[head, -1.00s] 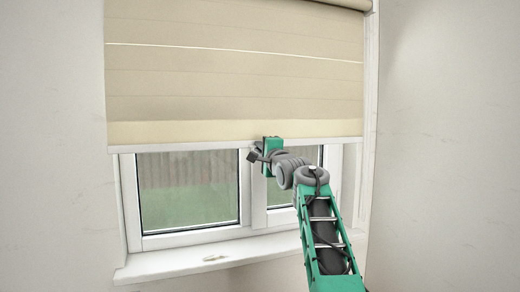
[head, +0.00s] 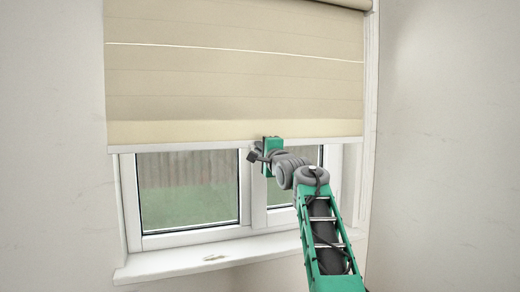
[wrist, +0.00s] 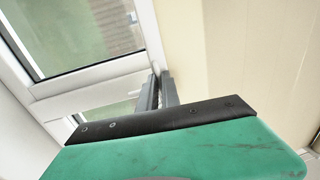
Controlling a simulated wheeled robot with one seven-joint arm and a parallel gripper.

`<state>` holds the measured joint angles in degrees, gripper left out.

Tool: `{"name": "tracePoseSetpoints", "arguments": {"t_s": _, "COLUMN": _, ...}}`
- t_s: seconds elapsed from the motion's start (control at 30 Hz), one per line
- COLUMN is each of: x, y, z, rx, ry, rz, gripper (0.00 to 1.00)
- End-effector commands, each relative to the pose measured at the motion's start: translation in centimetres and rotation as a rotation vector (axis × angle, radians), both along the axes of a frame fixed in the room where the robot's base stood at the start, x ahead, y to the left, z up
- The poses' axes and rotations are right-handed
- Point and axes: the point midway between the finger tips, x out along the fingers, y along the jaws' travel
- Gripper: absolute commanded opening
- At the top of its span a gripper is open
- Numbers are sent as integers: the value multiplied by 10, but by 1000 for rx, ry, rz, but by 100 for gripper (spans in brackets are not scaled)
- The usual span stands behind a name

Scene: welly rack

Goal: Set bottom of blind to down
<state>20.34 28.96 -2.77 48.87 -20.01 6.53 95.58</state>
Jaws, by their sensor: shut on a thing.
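A cream roller blind (head: 235,75) hangs over the upper part of the window. Its bottom bar (head: 200,146) is a pale strip level with the upper part of the panes. My gripper (head: 255,153) is at this bottom bar, a little right of its middle. In the wrist view my gripper (wrist: 158,92) has its two grey fingers close together at the blind's edge, with the blind fabric (wrist: 245,50) filling the right side. The fingers are shut on the bottom bar; the exact contact is small and partly hidden.
The white window frame (head: 245,190) and glass (head: 190,190) lie just behind the blind. Bare wall (head: 445,150) is on the right. The space between the bar and the sill is clear.

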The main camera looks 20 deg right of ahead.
Motion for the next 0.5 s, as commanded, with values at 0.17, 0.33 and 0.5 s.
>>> {"name": "tracePoseSetpoints", "arguments": {"t_s": 0.17, "x": 1, "y": 0, "z": -25, "rx": 1, "ry": 4, "rz": 0, "gripper": 0}}
{"name": "tracePoseSetpoints", "arguments": {"t_s": 0.33, "x": 1, "y": 0, "z": -68, "rx": 1, "ry": 5, "rz": 0, "gripper": 0}}
{"name": "tracePoseSetpoints", "arguments": {"t_s": 0.5, "x": 1, "y": 0, "z": -126, "rx": 2, "ry": 6, "rz": 0, "gripper": 0}}
